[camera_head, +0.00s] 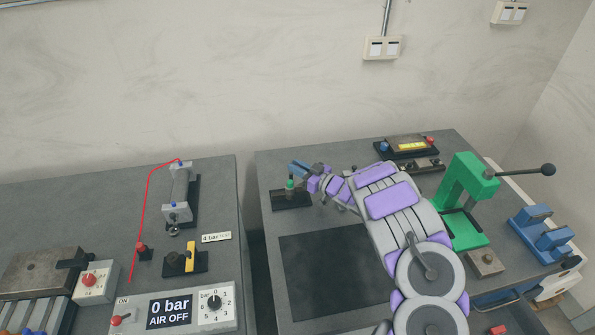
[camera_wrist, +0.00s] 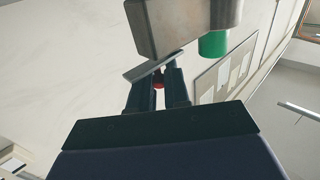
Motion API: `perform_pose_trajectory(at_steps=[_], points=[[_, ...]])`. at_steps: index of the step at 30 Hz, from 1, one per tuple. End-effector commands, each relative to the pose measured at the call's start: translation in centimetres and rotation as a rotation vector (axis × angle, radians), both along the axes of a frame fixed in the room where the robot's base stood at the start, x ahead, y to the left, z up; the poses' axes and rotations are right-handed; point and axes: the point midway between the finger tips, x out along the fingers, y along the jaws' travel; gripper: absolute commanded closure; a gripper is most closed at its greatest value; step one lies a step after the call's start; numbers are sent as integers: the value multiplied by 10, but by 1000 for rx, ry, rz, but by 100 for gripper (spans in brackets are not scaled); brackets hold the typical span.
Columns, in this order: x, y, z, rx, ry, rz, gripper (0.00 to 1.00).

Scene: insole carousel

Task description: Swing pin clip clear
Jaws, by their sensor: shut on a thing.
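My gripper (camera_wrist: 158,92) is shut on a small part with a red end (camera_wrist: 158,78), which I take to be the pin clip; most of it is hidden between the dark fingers. A thin grey strip (camera_wrist: 160,66) lies across just beyond the fingertips. Past it are a metal block (camera_wrist: 180,22) and a green cylinder (camera_wrist: 213,44). In the head view, my gripper is at a small black-based fixture (camera_head: 291,201) with a green post (camera_head: 290,184), at the back left of the right table. The clip is too small to make out there.
A dark mat (camera_head: 335,270) lies in front of the fixture. A green press (camera_head: 470,195) with a black-knobbed lever and a blue fixture (camera_head: 540,235) stand to the right. A black-based unit (camera_head: 408,147) is at the back. A gap separates the left table (camera_head: 110,215), which holds an air panel.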

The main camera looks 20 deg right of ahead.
Motion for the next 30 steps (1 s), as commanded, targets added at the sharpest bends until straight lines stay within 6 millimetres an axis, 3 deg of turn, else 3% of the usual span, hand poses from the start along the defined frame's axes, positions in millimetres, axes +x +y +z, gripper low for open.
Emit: perform_pose_trajectory(at_steps=[24,25,30], points=[[4,-1,-1,2,2,90,100],[4,-1,-1,3,2,90,83],[3,-1,0,2,1,91,66]])
